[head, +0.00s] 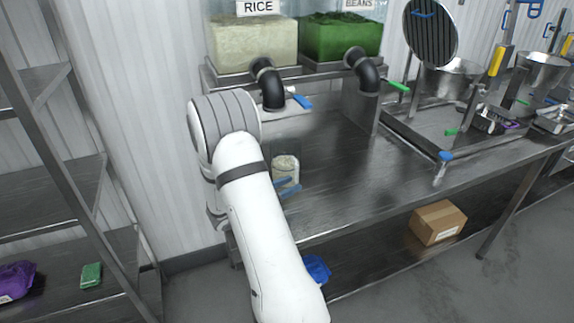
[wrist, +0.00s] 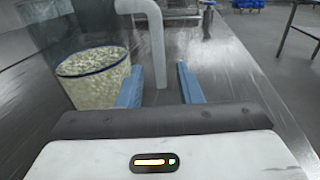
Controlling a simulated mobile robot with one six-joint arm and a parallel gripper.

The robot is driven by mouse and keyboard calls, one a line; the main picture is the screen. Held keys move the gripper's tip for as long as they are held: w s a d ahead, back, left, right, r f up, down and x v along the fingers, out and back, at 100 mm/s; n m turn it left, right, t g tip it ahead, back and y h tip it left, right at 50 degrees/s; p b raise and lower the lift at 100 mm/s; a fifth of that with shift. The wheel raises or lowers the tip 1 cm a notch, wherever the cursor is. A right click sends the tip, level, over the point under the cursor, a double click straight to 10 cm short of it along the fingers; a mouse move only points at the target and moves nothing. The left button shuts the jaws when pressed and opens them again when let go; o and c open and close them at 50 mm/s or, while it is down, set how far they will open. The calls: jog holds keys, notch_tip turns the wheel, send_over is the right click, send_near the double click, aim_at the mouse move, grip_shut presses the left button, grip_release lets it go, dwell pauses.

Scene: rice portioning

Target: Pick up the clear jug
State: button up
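The clear jug (head: 286,165) stands on the steel table below the rice dispenser, partly hidden by my arm in the head view. In the wrist view the jug (wrist: 95,80) is at the left, with pale rice in its lower part and clear wall above. Its whitish handle (wrist: 156,45) runs down between my two blue fingers. My gripper (wrist: 160,68) is open, with a gap showing on both sides of the handle. It also shows in the head view (head: 289,187), low beside the jug.
The rice bin (head: 254,43) and green beans bin (head: 341,36) stand above, with black spouts (head: 268,83) over the table. A shelving rack (head: 55,160) is at the left. A cardboard box (head: 438,222) is on the lower shelf. The table's middle is clear.

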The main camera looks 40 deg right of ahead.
aim_at(296, 181)
jog(key=shift+d+r, duration=0.1)
jog(key=shift+d, duration=1.45)
jog(key=shift+c, duration=0.3)
grip_shut()
